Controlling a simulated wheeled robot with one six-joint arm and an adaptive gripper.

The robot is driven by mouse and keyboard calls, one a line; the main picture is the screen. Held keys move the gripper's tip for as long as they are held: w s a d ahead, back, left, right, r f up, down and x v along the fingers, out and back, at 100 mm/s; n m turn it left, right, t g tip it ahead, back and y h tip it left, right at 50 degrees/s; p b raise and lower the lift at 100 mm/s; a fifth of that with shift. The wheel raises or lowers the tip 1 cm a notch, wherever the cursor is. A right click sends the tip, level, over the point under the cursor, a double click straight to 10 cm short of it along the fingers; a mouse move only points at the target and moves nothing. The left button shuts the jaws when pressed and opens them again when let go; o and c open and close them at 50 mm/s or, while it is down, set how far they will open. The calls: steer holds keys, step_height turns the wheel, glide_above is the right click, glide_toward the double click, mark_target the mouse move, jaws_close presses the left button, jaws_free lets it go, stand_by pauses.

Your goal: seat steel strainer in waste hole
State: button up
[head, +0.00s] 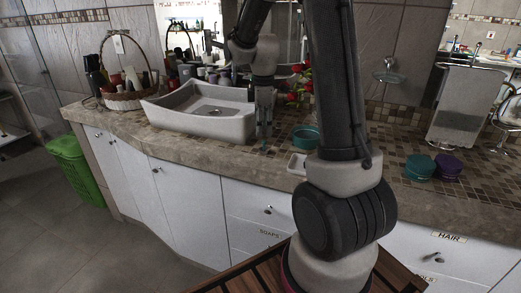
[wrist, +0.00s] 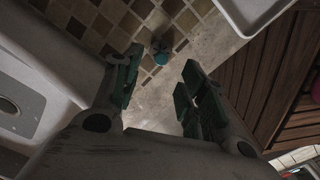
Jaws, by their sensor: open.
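The white basin (head: 235,125) stands on the tiled counter. In the wrist view the basin (wrist: 50,85) fills the left side, with a round dark waste hole (wrist: 8,106) near the left edge. My gripper (head: 264,138) is pointing down just right of the basin. In the wrist view its teal-padded fingers (wrist: 160,88) are apart with nothing between them. A small round thing with a teal part and a greyish top (wrist: 161,53) lies on the counter beyond the fingertips; it may be the strainer, but it is too small and dark to be sure.
A teal bowl (head: 306,138) stands right of my gripper, with a white dish (head: 297,165) near the counter's front edge. Teal (head: 419,167) and purple (head: 448,167) round containers sit farther right. A filled basket (head: 124,101) stands left of the basin.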

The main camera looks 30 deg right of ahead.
mark_target(264, 141)
step_height(264, 141, down, 6)
steer(key=shift+s+d+f, duration=0.1)
steer(key=shift+f, duration=0.15)
jaws_close()
